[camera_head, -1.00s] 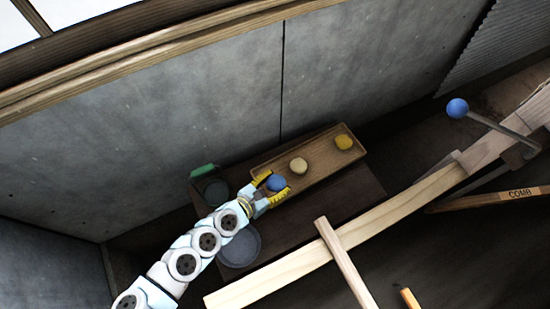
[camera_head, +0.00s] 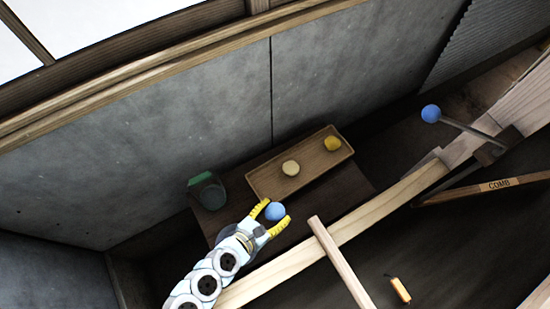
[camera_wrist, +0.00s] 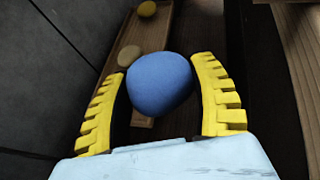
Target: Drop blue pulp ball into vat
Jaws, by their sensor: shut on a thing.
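The blue pulp ball (camera_head: 275,211) is between the yellow fingers of my gripper (camera_head: 279,208), which is shut on it. In the wrist view the blue ball (camera_wrist: 160,82) sits between both fingers, above the wooden surface. The ball is off the tray, between the tray and the long pale beam. A dark area with a long pale wooden rim (camera_head: 390,202) lies at the lower right and looks like the vat. My gripper is on the tray side of that rim. The vat's inside is dark and hard to make out.
The wooden tray (camera_head: 312,167) holds a cream ball (camera_head: 290,168) and a yellow ball (camera_head: 332,143). A dark round container with a green part (camera_head: 207,190) stands left of it. A pale bar (camera_head: 340,262) crosses the rim. A blue-knobbed lever (camera_head: 430,114) and the COMB beam (camera_head: 480,190) are right.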

